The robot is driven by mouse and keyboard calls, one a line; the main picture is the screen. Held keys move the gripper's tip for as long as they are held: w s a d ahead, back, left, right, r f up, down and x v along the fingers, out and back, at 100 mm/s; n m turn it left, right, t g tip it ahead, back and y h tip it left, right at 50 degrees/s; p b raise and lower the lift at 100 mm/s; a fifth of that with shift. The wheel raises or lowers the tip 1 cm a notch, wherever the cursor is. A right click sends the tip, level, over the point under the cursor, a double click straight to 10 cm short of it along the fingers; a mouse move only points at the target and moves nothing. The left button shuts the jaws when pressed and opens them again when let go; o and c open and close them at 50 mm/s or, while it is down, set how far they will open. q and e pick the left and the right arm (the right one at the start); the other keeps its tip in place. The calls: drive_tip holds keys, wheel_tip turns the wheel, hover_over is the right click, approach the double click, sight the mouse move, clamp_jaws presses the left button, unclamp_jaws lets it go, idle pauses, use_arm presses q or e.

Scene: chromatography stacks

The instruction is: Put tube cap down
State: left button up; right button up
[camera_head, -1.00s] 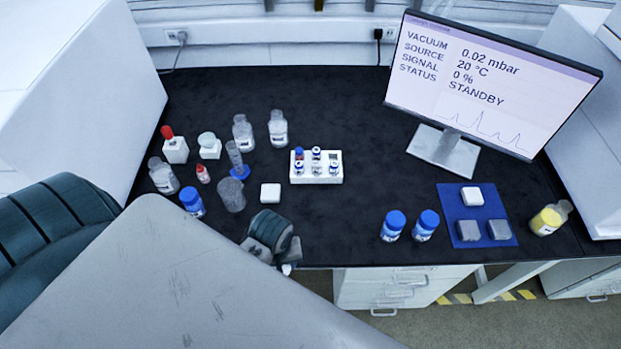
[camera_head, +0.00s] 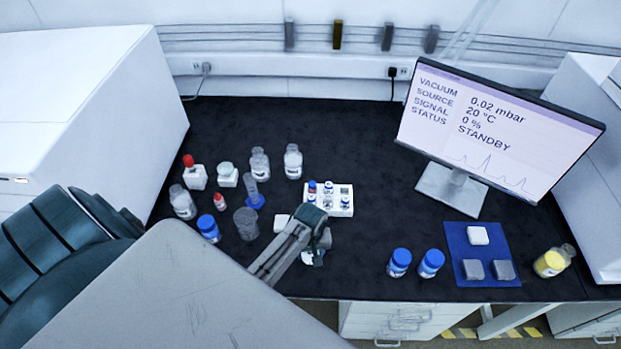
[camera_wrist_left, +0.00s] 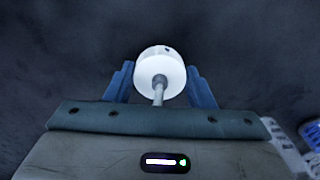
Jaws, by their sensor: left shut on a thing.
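My left gripper (camera_head: 314,254) is over the front middle of the black bench, just in front of the white vial rack. In the left wrist view its two blue fingers (camera_wrist_left: 160,88) are shut on the tube cap (camera_wrist_left: 158,68), a round white piece with a small dark blue mark and a grey stem towards the palm. In the head view only a small white part of the cap (camera_head: 307,259) shows below the fingers. Dark bench surface lies beyond the cap. I cannot tell the cap's exact height above it. My right gripper is not in view.
The white vial rack (camera_head: 343,210) holds several vials. Bottles and glassware stand to the left, including a grey beaker (camera_head: 246,224). Two blue-capped bottles (camera_head: 415,263) and a blue mat (camera_head: 485,281) with blocks are to the right. Bare bench lies between gripper and bottles.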

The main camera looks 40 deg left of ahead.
use_arm(q)
drive_tip(key=shift+f, duration=0.4)
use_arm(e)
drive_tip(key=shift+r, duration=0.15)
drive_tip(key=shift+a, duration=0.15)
use_arm(q)
drive_tip(key=o, duration=1)
drive_tip(key=shift+f, duration=0.1)
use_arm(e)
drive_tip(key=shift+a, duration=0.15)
use_arm(q)
wheel_tip(320, 180, up, 12)
drive_tip(key=b, duration=0.2)
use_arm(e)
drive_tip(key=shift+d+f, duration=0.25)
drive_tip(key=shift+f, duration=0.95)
